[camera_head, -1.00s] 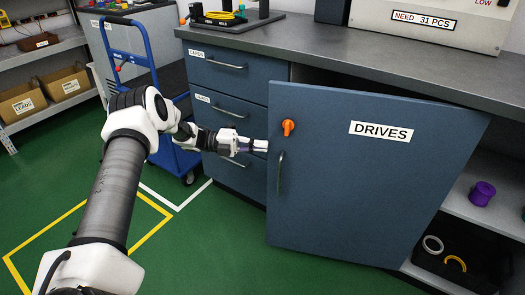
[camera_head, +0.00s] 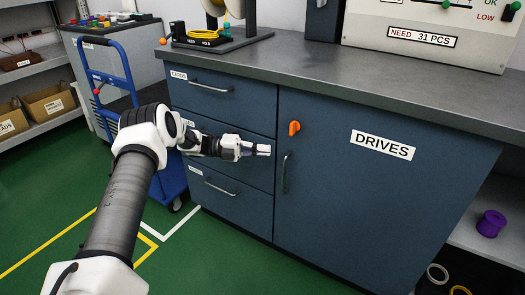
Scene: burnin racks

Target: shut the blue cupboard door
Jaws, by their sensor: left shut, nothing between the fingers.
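The blue cupboard door (camera_head: 365,200) carries a DRIVES label, an orange knob and a vertical grey handle (camera_head: 286,172). It lies flush, or nearly so, with the drawer fronts; I see no clear gap at its handle edge. My left gripper (camera_head: 266,150) is shut and empty. In the picture it is just left of the door's handle edge, in front of the drawers (camera_head: 225,148). I cannot tell whether it touches the door. My right gripper is not in view.
The grey worktop (camera_head: 290,72) runs above the cupboard. An open shelf with a purple spool (camera_head: 491,223) is at the right. A blue trolley (camera_head: 168,185) stands left of the drawers. Green floor is free in front.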

